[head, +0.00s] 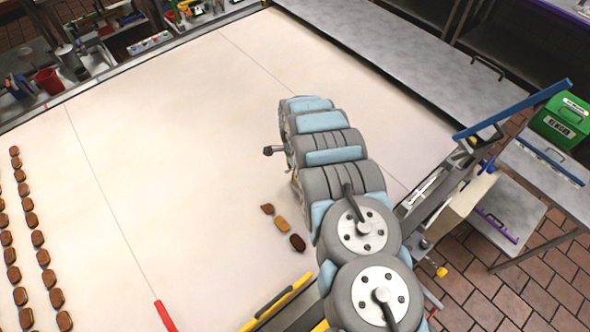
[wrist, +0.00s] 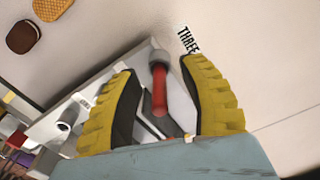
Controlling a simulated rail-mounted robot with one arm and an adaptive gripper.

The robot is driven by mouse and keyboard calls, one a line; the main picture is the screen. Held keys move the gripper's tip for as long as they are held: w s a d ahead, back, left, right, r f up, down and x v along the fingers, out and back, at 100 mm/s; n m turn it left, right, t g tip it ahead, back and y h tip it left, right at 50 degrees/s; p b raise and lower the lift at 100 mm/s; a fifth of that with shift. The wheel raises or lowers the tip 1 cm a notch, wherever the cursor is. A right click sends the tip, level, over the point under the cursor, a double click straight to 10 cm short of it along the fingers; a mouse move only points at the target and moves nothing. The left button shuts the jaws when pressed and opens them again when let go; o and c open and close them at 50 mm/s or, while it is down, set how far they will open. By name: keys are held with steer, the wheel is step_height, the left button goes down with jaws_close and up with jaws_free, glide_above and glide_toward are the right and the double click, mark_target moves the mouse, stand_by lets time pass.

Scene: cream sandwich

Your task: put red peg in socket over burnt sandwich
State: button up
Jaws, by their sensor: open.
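The red peg (wrist: 160,92) shows in the wrist view with a grey rounded end. It lies between the two yellow-and-black fingers of my gripper (wrist: 160,100), which is open, with gaps at both sides. A grey metal fixture shows behind the peg. In the head view my arm hides the gripper and peg. Three loose sandwiches lie left of my arm there; the darkest (head: 297,242) looks like the burnt one. Two sandwiches, one dark brown (wrist: 22,37) and one tan-topped (wrist: 50,8), show in the wrist view. I cannot make out the socket over the burnt sandwich.
A label reading "THREE" (wrist: 188,40) is on the pale surface beside the right finger. Rows of brown sandwiches (head: 32,220) line the table's left side. A red bar (head: 165,316) lies at the front. The middle of the pale table (head: 170,150) is clear. A green box (head: 562,118) stands right.

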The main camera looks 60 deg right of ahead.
steer(key=shift+f, duration=0.2)
jaws_close()
stand_by(0.3)
